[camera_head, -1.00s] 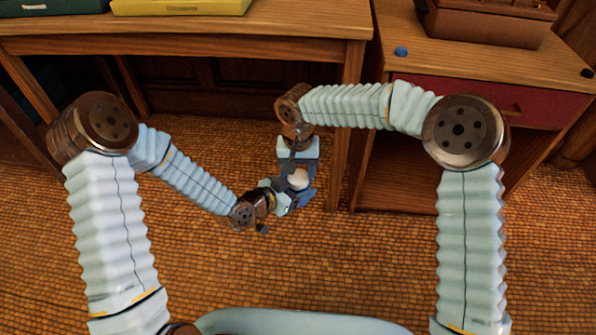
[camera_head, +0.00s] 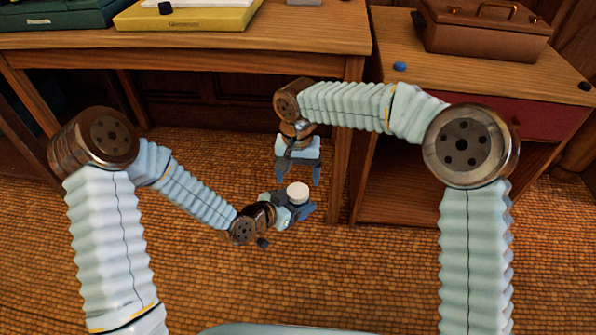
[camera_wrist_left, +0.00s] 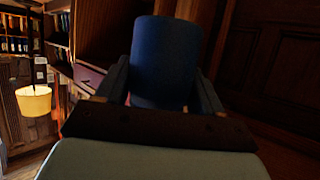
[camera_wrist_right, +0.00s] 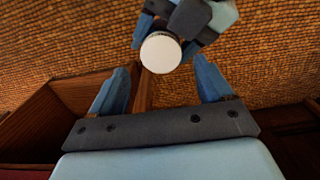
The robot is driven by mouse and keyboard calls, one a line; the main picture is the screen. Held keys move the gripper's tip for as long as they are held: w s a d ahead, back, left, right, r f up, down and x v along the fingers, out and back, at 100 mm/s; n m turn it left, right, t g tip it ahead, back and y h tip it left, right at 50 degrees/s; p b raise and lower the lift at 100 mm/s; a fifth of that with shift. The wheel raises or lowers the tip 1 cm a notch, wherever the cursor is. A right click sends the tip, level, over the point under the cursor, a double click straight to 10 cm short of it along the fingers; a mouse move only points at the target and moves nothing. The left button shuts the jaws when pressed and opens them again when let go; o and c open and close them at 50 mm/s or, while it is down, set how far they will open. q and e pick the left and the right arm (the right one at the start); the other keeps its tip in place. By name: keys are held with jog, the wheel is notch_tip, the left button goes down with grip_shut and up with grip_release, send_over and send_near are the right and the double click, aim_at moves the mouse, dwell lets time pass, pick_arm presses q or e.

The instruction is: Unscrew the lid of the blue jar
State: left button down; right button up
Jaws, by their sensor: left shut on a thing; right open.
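The blue jar (camera_wrist_left: 165,60) is held between the fingers of my left gripper (camera_wrist_left: 160,82), which fills the middle of the left wrist view. In the head view its round white lid (camera_head: 298,191) shows on top of the jar, and my left gripper (camera_head: 300,211) is around the body below. My right gripper (camera_head: 296,178) is open and empty, pointing down just above and behind the lid. In the right wrist view the lid (camera_wrist_right: 160,53) lies beyond the two spread fingertips, apart from them. The lid's thread is hidden.
A wooden desk (camera_head: 200,42) at the back carries a yellow box (camera_head: 190,18) and a green box (camera_head: 70,14). A side cabinet (camera_head: 470,75) at right holds a brown case (camera_head: 485,32) and a small blue object (camera_head: 399,66). The tiled floor below is clear.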

aim_at(298, 190)
jog(key=m, duration=0.1)
jog(key=r+m, duration=0.1)
jog(key=m, duration=0.2)
jog(key=shift+a+r+m, duration=0.1)
jog(key=shift+r+m, duration=0.15)
jog(key=shift+m, duration=0.05)
jog(key=m, duration=0.1)
jog(key=r+m, duration=0.1)
jog(key=m, duration=0.1)
jog(key=shift+r, duration=0.25)
jog(key=shift+m, duration=0.6)
notch_tip(298, 190, down, 8)
jog(key=shift+r, duration=0.2)
jog(key=c, duration=1.1)
jog(key=n, duration=0.3)
jog(key=shift+n, duration=0.4)
jog(key=n, duration=0.6)
